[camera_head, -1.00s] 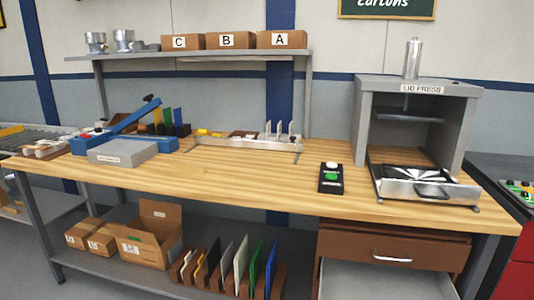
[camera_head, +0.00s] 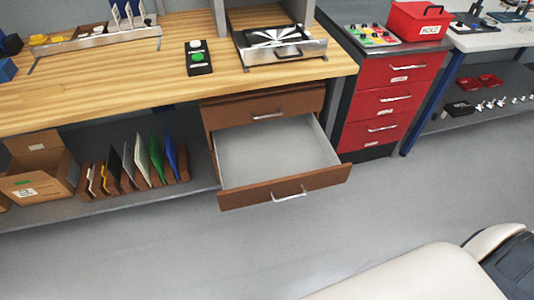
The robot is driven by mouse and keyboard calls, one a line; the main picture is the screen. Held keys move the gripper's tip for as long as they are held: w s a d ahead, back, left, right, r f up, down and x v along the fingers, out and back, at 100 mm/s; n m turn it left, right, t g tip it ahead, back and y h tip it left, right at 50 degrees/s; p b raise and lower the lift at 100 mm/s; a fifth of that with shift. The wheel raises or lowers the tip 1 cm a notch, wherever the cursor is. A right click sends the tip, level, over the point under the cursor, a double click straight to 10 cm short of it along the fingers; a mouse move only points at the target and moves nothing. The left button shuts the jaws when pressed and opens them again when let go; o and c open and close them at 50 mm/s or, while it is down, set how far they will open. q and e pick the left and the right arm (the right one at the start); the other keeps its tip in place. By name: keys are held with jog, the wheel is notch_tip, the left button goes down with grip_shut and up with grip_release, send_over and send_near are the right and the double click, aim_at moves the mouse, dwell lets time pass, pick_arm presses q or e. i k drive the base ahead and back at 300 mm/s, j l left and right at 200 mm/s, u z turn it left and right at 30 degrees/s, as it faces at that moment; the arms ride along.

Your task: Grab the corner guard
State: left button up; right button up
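I cannot pick out a corner guard for certain in this view. The lower wooden drawer (camera_head: 285,196) under the bench is pulled open, and its grey inside looks empty. An open cardboard box (camera_head: 40,180) stands on the lower shelf at the left; its contents cannot be made out. Neither of my grippers is in view. A pale part of my own body shows at the bottom right.
A rack of upright coloured plates (camera_head: 133,175) stands on the lower shelf. The wooden bench (camera_head: 130,80) carries a button box (camera_head: 198,58) and a metal tray (camera_head: 285,52). A red drawer cabinet (camera_head: 385,102) stands to the right. The grey floor in front is clear.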

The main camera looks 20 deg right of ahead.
aim_at(55, 90)
jog(key=z, duration=0.7)
jog(key=u, duration=1.45)
jog(key=i+j+z, duration=0.1)
jog(key=i, duration=0.45)
jog(key=i+j, duration=0.2)
jog(key=i, duration=0.3)
jog(key=l+z, duration=0.05)
